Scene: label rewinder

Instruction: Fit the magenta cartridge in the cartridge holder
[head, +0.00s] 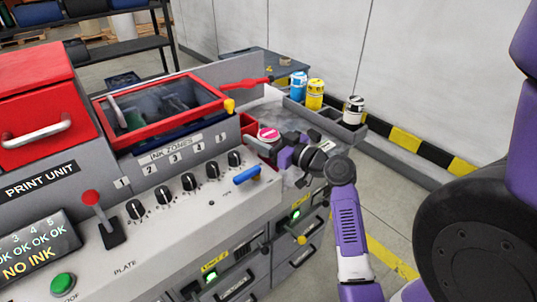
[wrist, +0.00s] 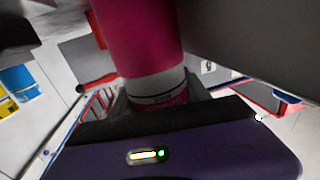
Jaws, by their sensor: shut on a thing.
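The magenta cartridge (head: 268,133) shows its magenta top at the right end of the press, beside a red-edged part (head: 248,123). In the wrist view the cartridge (wrist: 140,42) is large, magenta with a white and dark band at its near end. My gripper (head: 279,145) is shut on it, and the jaws partly hide it. The cartridge holder is not clearly made out; I cannot tell whether the red-edged part belongs to it or whether the cartridge touches it.
A grey tray (head: 336,131) behind to the right holds blue (head: 298,86), yellow (head: 315,94) and black-and-white (head: 353,110) cartridges. The red-framed cover (head: 160,108) and a blue handle (head: 247,175) are close to the left. Free floor lies right of the press.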

